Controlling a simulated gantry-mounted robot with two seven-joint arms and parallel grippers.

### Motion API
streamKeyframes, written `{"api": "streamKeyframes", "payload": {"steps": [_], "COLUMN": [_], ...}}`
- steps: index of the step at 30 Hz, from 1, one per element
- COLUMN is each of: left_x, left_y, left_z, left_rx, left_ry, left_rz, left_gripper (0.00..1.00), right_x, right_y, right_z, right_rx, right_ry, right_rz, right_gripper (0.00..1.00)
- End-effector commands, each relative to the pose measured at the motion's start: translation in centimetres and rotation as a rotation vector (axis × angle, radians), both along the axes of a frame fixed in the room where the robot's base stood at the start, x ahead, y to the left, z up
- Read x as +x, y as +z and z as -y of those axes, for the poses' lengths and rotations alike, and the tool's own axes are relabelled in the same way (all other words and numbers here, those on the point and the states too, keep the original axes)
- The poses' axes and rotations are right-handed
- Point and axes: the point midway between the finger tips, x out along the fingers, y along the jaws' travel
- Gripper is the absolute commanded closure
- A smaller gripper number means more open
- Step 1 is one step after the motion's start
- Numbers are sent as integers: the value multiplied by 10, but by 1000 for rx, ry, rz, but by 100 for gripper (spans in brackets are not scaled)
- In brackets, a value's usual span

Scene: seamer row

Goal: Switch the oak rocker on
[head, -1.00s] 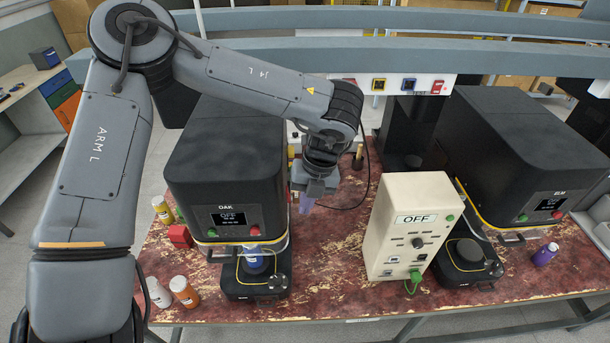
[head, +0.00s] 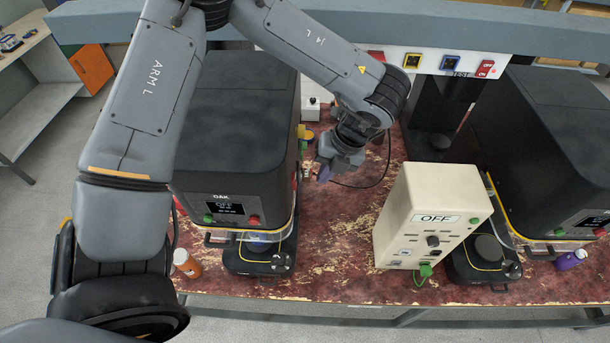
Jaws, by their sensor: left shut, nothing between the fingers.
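The oak machine (head: 232,110) is a black housing labelled OAK. Its front display (head: 226,206) reads OFF, between a green button (head: 208,219) and a red button (head: 253,220). My left gripper (head: 323,174) is shut and empty, just off the machine's right side, tilted with its fingertips down and left. Small yellow and green parts (head: 303,138) show at that side, above the fingertips. I cannot make out a rocker marked for oak there, and contact between the fingertips and the machine cannot be told. My right gripper is not in view.
A cream box (head: 425,215) reading OFF stands right of my gripper, with a second black machine (head: 545,130) beyond it. An orange bottle (head: 186,263) stands at front left. Bare red tabletop (head: 335,240) lies between oak and the box.

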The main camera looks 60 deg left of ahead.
Motion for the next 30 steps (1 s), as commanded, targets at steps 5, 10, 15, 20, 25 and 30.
{"api": "streamKeyframes", "payload": {"steps": [5, 10, 15, 20, 25, 30], "left_x": [-12, -30, -39, -42, -42, -46], "left_y": [-21, -23, -26, -28, -28, -28], "left_z": [-6, -16, -22, -23, -23, -27], "left_rx": [-2, -1, 0, 0, 1, 0], "left_ry": [1, 1, 0, 0, 0, 9], "left_rz": [-1, 1, 1, 0, 0, 1], "left_gripper": [100, 100, 100, 100, 100, 100], "right_x": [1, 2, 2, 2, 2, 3], "right_y": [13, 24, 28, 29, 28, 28], "right_z": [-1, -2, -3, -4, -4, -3], "right_rx": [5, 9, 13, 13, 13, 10], "right_ry": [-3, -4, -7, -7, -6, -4], "right_rz": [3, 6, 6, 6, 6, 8], "right_gripper": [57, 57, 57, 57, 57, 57]}}
